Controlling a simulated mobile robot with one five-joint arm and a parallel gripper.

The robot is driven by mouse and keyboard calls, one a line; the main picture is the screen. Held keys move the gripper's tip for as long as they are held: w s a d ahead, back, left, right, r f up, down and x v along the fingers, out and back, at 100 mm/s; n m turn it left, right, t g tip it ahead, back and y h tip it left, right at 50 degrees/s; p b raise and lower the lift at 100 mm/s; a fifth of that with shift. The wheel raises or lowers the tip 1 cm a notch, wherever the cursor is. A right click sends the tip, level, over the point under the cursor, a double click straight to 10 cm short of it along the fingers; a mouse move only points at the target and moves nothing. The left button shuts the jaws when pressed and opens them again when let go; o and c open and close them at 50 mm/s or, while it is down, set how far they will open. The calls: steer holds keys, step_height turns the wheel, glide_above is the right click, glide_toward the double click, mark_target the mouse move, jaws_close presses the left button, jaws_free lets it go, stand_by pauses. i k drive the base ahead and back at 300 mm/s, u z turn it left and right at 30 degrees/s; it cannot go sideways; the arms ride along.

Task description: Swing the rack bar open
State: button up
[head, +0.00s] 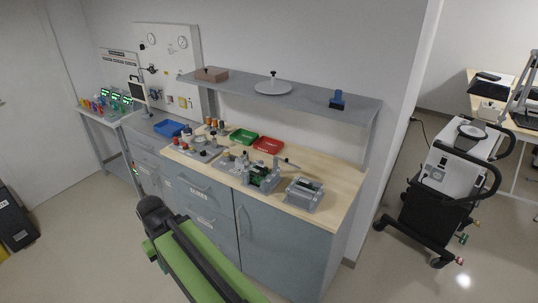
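I cannot pick out the rack bar for sure. At the far left, a small grey side table (101,121) holds a row of small devices with green screens (116,95) and several coloured bottles (96,106). They are too small to show whether a bar crosses them. My green and dark arm reaches in from the bottom centre, in front of the cabinets and well apart from that table. My gripper's fingers do not show.
A wheeled ventilator cart (444,179) stands right. A black case (12,220) stands far left. Front-left floor is clear.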

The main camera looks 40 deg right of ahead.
mark_target(286, 160)
steer(key=z, duration=0.1)
steer(key=i, duration=1.05)
steer(key=z, duration=0.5)
